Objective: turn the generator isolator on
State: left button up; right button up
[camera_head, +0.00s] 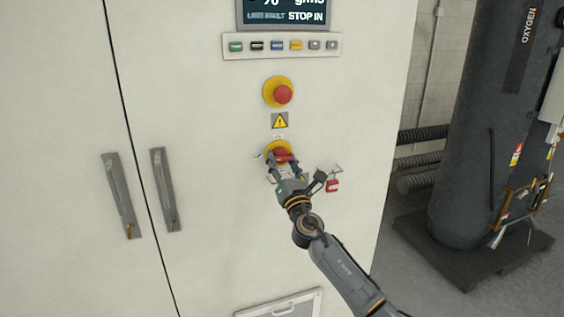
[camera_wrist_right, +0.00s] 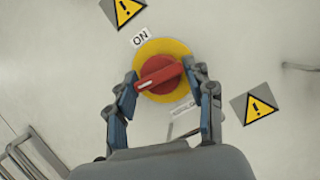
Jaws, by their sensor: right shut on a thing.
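The generator isolator is a red rotary handle on a round yellow plate (camera_head: 271,147) on the white cabinet front. In the right wrist view the red handle (camera_wrist_right: 160,76) lies aslant across the yellow plate (camera_wrist_right: 160,47), its white-marked end at the lower left. An ON label (camera_wrist_right: 140,38) sits above left of the plate. My right gripper (camera_head: 285,163) is at the isolator; in the wrist view its two blue-padded fingers (camera_wrist_right: 160,84) are closed on the handle from both sides. My left gripper is in neither view.
A red mushroom button (camera_head: 283,94) on a yellow plate is above the isolator, below a row of small buttons (camera_head: 283,46) and a display (camera_head: 285,14). A red padlock (camera_head: 332,186) hangs right of my gripper. Cabinet door handles (camera_head: 165,190) are at left, a dark oxygen tank (camera_head: 475,130) at right.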

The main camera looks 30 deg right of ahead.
jog(key=m+h, duration=0.1)
jog(key=m, duration=0.2)
jog(key=m+g+h, duration=0.1)
jog(key=m, duration=0.2)
jog(key=shift+a+g+h, duration=0.1)
jog(key=shift+g+h, duration=0.2)
jog(key=m+g, duration=0.1)
jog(key=m, duration=0.1)
jog(key=m+g+h+p, duration=0.1)
jog(key=m, duration=0.2)
jog(key=shift+r+h, duration=0.1)
jog(key=shift+h, duration=0.2)
jog(key=m+g+p, duration=0.1)
jog(key=m, duration=0.1)
jog(key=m+p, duration=0.1)
jog(key=m, duration=0.2)
jog(key=shift+a+r+g, duration=0.1)
jog(key=shift+a+g, duration=0.05)
jog(key=shift+g, duration=0.25)
jog(key=m+g+p, duration=0.1)
jog(key=m+p, duration=0.1)
jog(key=m, duration=0.1)
jog(key=shift+m, duration=0.5)
jog(key=shift+g+y, duration=0.3)
jog(key=shift+y, duration=0.1)
jog(key=o, duration=1)
jog(key=shift+w, duration=0.1)
